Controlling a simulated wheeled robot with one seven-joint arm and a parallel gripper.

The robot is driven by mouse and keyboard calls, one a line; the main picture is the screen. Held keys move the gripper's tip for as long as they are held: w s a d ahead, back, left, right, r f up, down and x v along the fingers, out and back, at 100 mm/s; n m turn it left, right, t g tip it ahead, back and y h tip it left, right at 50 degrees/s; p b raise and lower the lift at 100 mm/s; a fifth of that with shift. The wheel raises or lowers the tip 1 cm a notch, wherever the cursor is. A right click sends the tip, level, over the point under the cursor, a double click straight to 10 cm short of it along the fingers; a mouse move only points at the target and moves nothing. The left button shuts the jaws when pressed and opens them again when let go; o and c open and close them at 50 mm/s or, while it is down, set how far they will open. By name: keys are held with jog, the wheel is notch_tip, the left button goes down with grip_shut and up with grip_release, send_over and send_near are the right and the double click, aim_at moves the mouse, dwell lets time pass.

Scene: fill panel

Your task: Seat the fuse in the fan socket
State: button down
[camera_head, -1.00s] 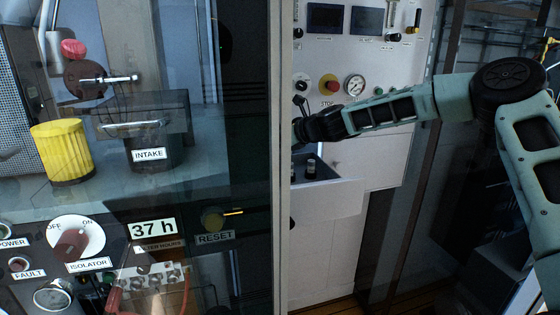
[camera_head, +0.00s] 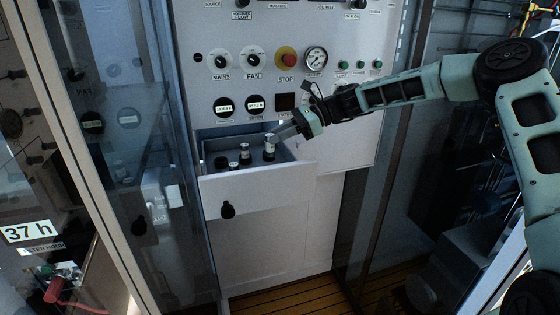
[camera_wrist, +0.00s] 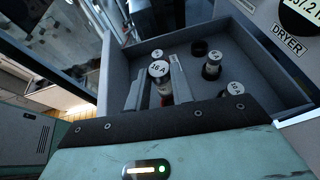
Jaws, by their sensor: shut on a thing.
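A fuse marked 16 A (camera_wrist: 158,70) stands between my two fingers in the wrist view, its pale cap facing the camera. My gripper (camera_wrist: 159,78) is shut on it. In the head view my gripper (camera_head: 275,136) reaches down from the right into an open drawer (camera_head: 255,188), at the upright dark fuse with a pale cap (camera_head: 269,151). The fuse's lower end is hidden in the wrist view. I cannot make out a socket labelled for the fan; a FAN knob (camera_head: 253,58) sits on the panel above.
Other capped fuses stand in the drawer, one (camera_wrist: 212,66) right of my fingers and one (camera_wrist: 235,89) nearer the front. A dark round piece (camera_wrist: 199,47) is behind them. A red STOP button (camera_head: 287,56) and a gauge (camera_head: 316,57) are above. A glass door (camera_head: 125,130) stands left.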

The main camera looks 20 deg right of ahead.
jog(key=shift+f+p, duration=1.15)
jog(key=shift+f, duration=2.25)
jog(key=shift+f, duration=0.15)
jog(key=c, duration=1.2)
grip_release()
jog(key=b+v, duration=0.4)
jog(key=v, duration=0.8)
jog(key=shift+r, duration=0.3)
jog(key=shift+s+f, duration=0.1)
jog(key=shift+s, duration=0.05)
